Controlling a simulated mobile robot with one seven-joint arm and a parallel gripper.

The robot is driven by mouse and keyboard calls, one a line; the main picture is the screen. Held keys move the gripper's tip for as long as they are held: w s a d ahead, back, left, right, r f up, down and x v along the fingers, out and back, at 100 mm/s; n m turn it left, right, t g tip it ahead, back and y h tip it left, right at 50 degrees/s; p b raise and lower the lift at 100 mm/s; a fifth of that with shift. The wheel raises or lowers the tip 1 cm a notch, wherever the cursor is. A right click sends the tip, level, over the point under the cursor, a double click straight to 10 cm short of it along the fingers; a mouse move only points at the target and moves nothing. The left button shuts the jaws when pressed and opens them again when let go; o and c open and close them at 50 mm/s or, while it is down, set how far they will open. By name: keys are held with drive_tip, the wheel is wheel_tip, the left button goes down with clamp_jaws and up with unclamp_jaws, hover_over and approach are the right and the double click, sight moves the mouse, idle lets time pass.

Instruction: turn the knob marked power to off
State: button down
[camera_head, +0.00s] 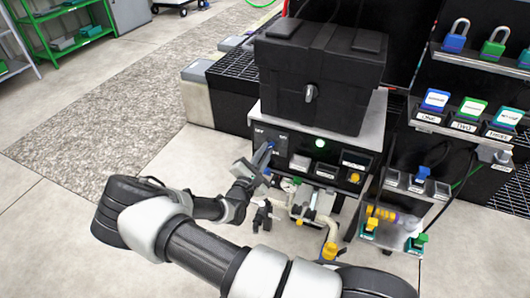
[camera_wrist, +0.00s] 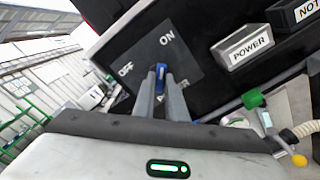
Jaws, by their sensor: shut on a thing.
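The power knob is a small blue knob (camera_wrist: 162,68) on a dark plate (camera_wrist: 190,65) of the black panel. In the wrist view OFF is printed to its left and ON above it. A word below the knob is mostly hidden by my fingers. My gripper (camera_wrist: 163,76) is shut on the knob, with one grey finger on each side of it. In the head view my gripper (camera_head: 266,152) reaches the panel's left part from the front left. The fingers cover much of the knob, and I cannot tell which way it points.
A lit green lamp (camera_head: 320,143) and white labels sit right of the knob; one label (camera_wrist: 249,49) reads POWER. Pipes and valves (camera_head: 310,205) stand below the panel. A black box (camera_head: 318,75) rests above. Shelves with padlocks (camera_head: 455,35) stand at right. Floor is clear at left.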

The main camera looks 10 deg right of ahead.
drive_tip(key=shift+n, duration=0.3)
drive_tip(key=n+p, duration=0.5)
drive_tip(key=n, duration=0.8)
drive_tip(key=shift+s+p, duration=0.1)
drive_tip(key=shift+p, duration=0.25)
drive_tip(key=shift+f+n, duration=0.1)
drive_tip(key=shift+n, duration=2)
drive_tip(key=shift+d, duration=0.1)
drive_tip(key=c, duration=1.8)
unclamp_jaws()
